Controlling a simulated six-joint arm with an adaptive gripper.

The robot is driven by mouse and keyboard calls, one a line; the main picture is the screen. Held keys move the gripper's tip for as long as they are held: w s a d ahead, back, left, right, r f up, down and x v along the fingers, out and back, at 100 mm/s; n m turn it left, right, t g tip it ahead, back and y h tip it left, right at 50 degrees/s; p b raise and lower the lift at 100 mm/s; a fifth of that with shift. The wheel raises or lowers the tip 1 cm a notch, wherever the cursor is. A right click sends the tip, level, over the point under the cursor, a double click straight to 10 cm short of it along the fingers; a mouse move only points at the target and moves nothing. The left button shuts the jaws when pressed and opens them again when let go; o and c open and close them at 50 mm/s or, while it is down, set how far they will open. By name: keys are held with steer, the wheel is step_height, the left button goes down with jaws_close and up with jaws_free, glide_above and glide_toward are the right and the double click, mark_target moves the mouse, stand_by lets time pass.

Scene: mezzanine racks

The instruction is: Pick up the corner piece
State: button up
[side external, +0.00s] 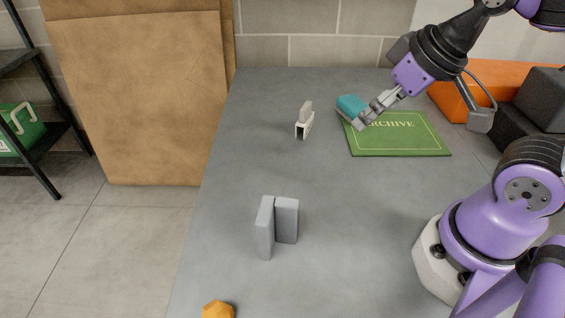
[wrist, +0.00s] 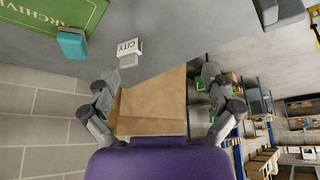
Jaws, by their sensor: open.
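The corner piece (side external: 265,228) is a grey L-shaped block of two upright walls, standing on the grey table in the front middle of the side view. In the wrist view, a grey block (wrist: 289,11) at the top right edge looks like it, partly cut off. My gripper (side external: 374,108) is at the upper right of the side view, well apart from the corner piece. In the wrist view, the fingers of my gripper (wrist: 158,82) are spread wide with nothing between them.
A teal block (side external: 351,105) lies by the green ARCHIVE folder (side external: 400,143), close to my gripper in the side view. An orange piece (side external: 218,310) is at the front edge. The table's middle is clear.

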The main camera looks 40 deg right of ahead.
steer(key=shift+a, duration=0.1)
steer(key=n+g+y, duration=0.2)
steer(key=n+y, duration=0.1)
steer(key=n, duration=0.4)
glide_toward(273, 218)
steer(key=x, duration=0.2)
steer(key=a+x, duration=0.1)
steer(key=x, duration=0.2)
steer(key=shift+r, duration=0.2)
steer(key=x, duration=0.4)
steer(key=shift+d+f, duration=0.2)
steer(key=shift+f, duration=0.25)
steer(key=shift+w+a+f, duration=0.15)
steer(key=shift+w+f, duration=0.15)
steer(key=shift+f, duration=0.3)
steer(key=c, duration=0.8)
